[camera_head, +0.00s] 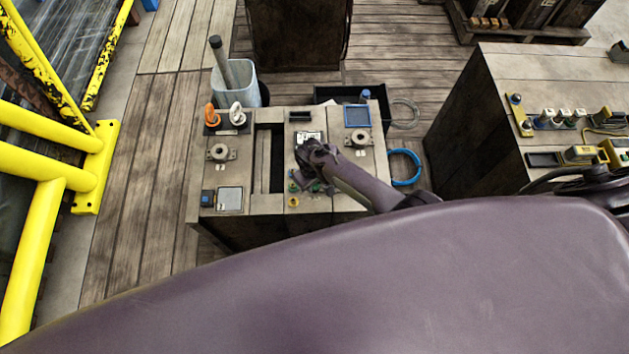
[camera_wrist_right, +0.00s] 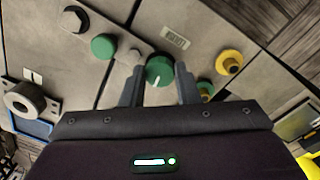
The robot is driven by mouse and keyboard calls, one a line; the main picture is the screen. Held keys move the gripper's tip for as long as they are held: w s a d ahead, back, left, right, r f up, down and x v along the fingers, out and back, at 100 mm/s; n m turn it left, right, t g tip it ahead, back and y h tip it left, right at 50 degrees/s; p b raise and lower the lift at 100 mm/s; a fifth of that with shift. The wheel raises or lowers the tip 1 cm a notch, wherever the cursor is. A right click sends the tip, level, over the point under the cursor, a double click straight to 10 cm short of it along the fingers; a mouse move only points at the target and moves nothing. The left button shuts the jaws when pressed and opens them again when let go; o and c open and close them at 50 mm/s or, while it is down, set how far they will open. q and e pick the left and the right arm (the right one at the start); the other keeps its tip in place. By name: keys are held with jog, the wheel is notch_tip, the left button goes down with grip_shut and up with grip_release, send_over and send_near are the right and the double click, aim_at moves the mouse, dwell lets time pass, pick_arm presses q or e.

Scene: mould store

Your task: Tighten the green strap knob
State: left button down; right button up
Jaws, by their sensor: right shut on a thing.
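In the right wrist view, a round green knob (camera_wrist_right: 159,70) with a white pointer line sits on the grey panel (camera_wrist_right: 205,18). My right gripper (camera_wrist_right: 158,80) has one dark finger on each side of this knob and is shut on it. Another green knob (camera_wrist_right: 103,46) stands to the left, and a smaller green part (camera_wrist_right: 206,88) to the right; neither is held. In the head view my right gripper (camera_head: 303,180) is low over the workbench (camera_head: 262,204), and my arm partly hides the parts there. My left gripper is not in view.
A grey bin (camera_head: 250,92) stands behind; another bench (camera_head: 490,95) is right.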

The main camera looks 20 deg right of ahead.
jog(key=shift+m, duration=0.7)
jog(key=o, duration=1)
jog(key=shift+c, duration=0.2)
notch_tip(320, 180, up, 7)
jog(key=shift+a+f+p, duration=0.1)
jog(key=shift+a+p, duration=0.05)
jog(key=shift+p, duration=0.65)
jog(key=shift+r, duration=0.5)
